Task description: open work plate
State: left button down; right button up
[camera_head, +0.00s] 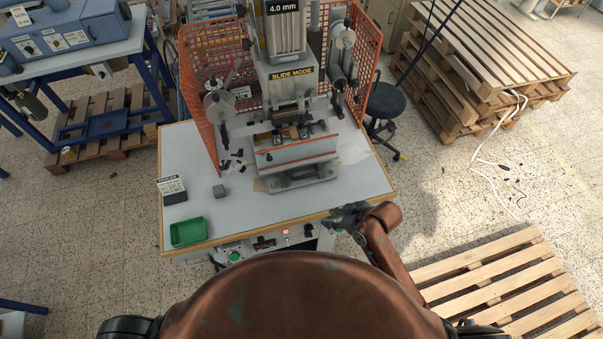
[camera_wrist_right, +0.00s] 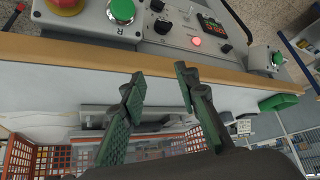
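The foil stamping press (camera_head: 288,75) stands on a pale, wood-edged table. A grey work plate (camera_head: 300,178) sits low at the front of its base, below a clear guard panel (camera_head: 296,152) with orange edges. My right gripper (camera_head: 341,213) is over the table's front edge, to the right of the plate and nearer to me, apart from it. In the right wrist view, the right gripper (camera_wrist_right: 160,78) has its two green-padded fingers spread with nothing between them. The press base and plate area lie beyond the fingers there, partly hidden. My left gripper is not in view.
Orange mesh guards (camera_head: 200,105) flank the press. A control panel (camera_wrist_right: 170,30) with green buttons is below the front edge.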

aim_at(299, 177)
jog(key=w+a+r+n+g, duration=0.1)
jog(key=w+a+n, duration=0.1)
jog(key=a, duration=0.1)
jog(key=w+a+r+n+g, duration=0.1)
jog(key=w+a+n, duration=0.1)
jog(key=a+n, duration=0.1)
jog(key=w+a+n, duration=0.2)
jog(key=a, duration=0.2)
jog(key=shift+a+r+n+g+y, duration=0.3)
jog(key=shift+a+r+g, duration=0.05)
jog(key=shift+r+g, duration=0.05)
jog(key=w, duration=0.1)
jog(key=w+r+n, duration=0.1)
jog(key=w+n, duration=0.1)
jog(key=w, duration=0.1)
jog(key=shift+r+g, duration=0.3)
jog(key=shift+r, duration=0.05)
jog(key=w+d+r+n+h, duration=0.1)
jog(key=w+d+r+n, duration=0.1)
jog(key=w+r, duration=0.3)
jog(key=x, duration=0.2)
jog(key=p+x, duration=0.1)
jog(key=x, duration=0.2)
jog(key=d+p+x, duration=0.1)
jog(key=x, duration=0.2)
jog(key=shift+w+f, duration=0.35)
jog(key=shift+w, duration=0.05)
grip_shut()
